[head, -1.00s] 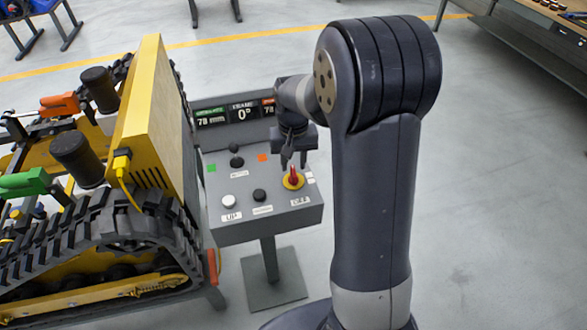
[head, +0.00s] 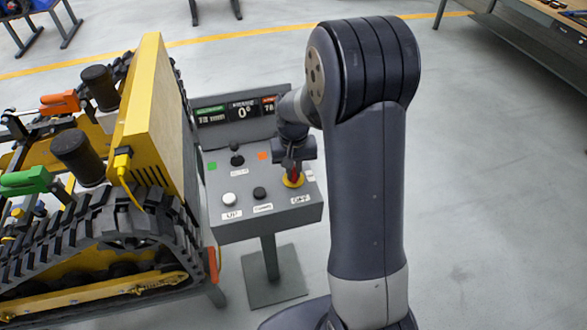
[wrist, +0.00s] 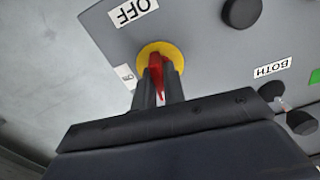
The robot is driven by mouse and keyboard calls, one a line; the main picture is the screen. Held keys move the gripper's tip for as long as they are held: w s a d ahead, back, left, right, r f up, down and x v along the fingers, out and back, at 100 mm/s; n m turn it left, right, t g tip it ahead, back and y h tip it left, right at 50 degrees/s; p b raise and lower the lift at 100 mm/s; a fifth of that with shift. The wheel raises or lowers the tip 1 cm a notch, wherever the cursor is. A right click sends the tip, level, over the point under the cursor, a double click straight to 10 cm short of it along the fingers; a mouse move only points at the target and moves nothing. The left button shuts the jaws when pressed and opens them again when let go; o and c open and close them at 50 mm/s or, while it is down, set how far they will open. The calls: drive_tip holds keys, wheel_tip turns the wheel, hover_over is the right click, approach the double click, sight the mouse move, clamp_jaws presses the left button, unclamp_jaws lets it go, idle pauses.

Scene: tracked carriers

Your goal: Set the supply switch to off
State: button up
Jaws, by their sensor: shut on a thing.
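The supply switch is a red handle on a yellow round plate (head: 292,181) at the right side of the grey control box. In the wrist view its red handle (wrist: 156,66) stands between the two fingers, over the yellow plate (wrist: 171,52). My gripper (head: 293,172) is above the switch, pointing down, shut on the red handle. An OFF label (wrist: 133,11) lies beside the plate, on the box top. A second small label (wrist: 125,76) sits at the plate's other side, partly unreadable. The handle's lower part is hidden by the fingers.
The control box (head: 262,230) also carries a white button (head: 228,199), a black button (head: 259,193) and a black joystick (head: 236,155). A display panel (head: 238,118) stands behind. A yellow tracked carrier (head: 150,110) is close on the left. Open floor lies to the right.

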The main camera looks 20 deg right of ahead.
sight(294, 169)
clamp_jaws()
drive_tip(key=shift+n, duration=0.7)
drive_tip(key=o, duration=0.7)
unclamp_jaws()
wheel_tip(294, 169, up, 11)
drive_tip(key=shift+f+b, duration=0.1)
drive_tip(key=shift+b, duration=0.55)
